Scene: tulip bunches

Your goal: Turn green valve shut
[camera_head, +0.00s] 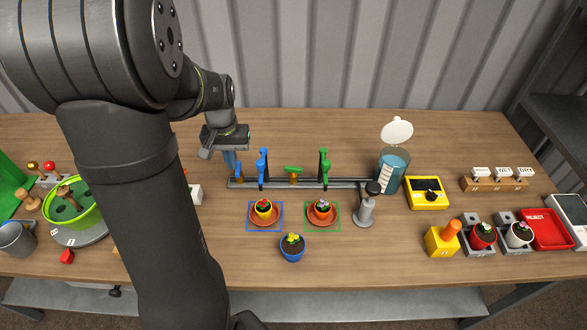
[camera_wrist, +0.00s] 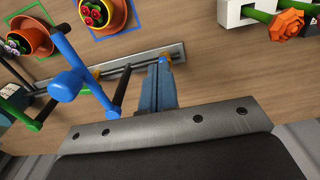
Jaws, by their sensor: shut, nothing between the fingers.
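The green valve (camera_head: 293,169) has a green bar handle on a brass body. It sits on the metal rail between the blue tap (camera_head: 262,168) and the green tap (camera_head: 324,167). Its handle lies roughly along the rail. My gripper (camera_head: 230,160) is shut and empty, pointing down by the rail's left end, left of the blue tap and apart from the green valve. In the wrist view the shut fingers (camera_wrist: 161,85) partly cover a brass fitting with a bit of blue. The blue tap (camera_wrist: 75,75) is beside them there; green parts show farther left.
Potted plants stand on orange saucers (camera_head: 322,216) in front of the rail, and a blue pot (camera_head: 292,247) nearer. My arm hides the table's left middle.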

